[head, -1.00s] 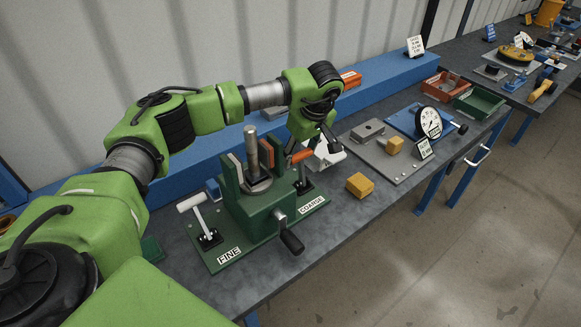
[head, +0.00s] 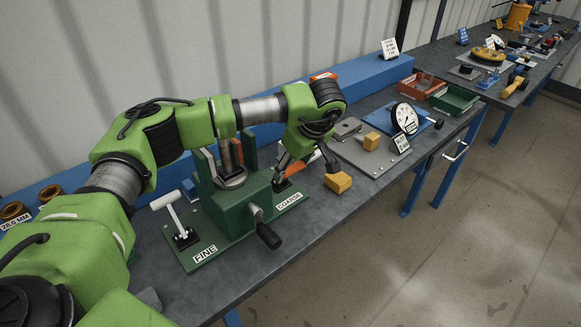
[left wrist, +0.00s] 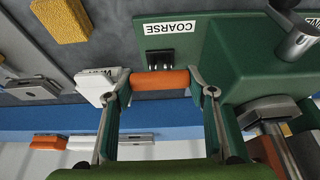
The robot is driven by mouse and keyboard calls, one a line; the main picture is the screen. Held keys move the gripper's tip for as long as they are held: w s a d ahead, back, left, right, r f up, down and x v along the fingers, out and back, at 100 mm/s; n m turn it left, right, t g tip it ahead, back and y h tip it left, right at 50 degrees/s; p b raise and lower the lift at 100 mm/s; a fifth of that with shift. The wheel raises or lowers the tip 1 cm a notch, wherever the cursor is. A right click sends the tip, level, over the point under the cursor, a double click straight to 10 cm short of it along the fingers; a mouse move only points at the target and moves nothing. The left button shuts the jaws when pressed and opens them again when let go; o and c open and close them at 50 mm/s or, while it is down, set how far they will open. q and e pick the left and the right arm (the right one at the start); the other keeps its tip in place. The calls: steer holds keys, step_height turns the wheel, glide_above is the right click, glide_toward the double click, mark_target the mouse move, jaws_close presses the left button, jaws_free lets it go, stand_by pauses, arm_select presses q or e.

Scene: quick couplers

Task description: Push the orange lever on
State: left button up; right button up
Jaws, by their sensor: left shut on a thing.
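The orange lever handle (head: 290,170) is beside the COARSE label (head: 290,201) on the green fixture (head: 228,207). In the left wrist view the orange handle (left wrist: 160,80) lies between my left fingertips, one at each end, near its black base (left wrist: 172,56). My left gripper (left wrist: 161,86) is shut on it. The lever's lower part is hard to make out. A white lever (head: 167,202) stands tilted beside the FINE label. My right gripper is not in view.
The fixture has upright green jaws around a metal post (head: 226,155) and a black-handled crank (head: 268,235) at the front. A yellow block (head: 338,182) lies close on the right.

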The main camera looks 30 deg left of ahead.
arm_select(q)
steer(key=shift+s+d+f, duration=0.15)
steer(key=shift+d+f, duration=0.1)
steer(key=shift+d, duration=0.1)
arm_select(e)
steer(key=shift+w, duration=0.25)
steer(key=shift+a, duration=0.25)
arm_select(q)
steer(key=o, duration=1.6)
steer(key=shift+d, duration=0.1)
steer(key=shift+r, duration=0.25)
steer(key=v, duration=1.1)
steer(key=shift+d+r, duration=0.3)
steer(key=shift+d, duration=0.1)
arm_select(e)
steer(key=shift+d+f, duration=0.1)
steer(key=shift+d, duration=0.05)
arm_select(q)
steer(key=shift+f, duration=0.1)
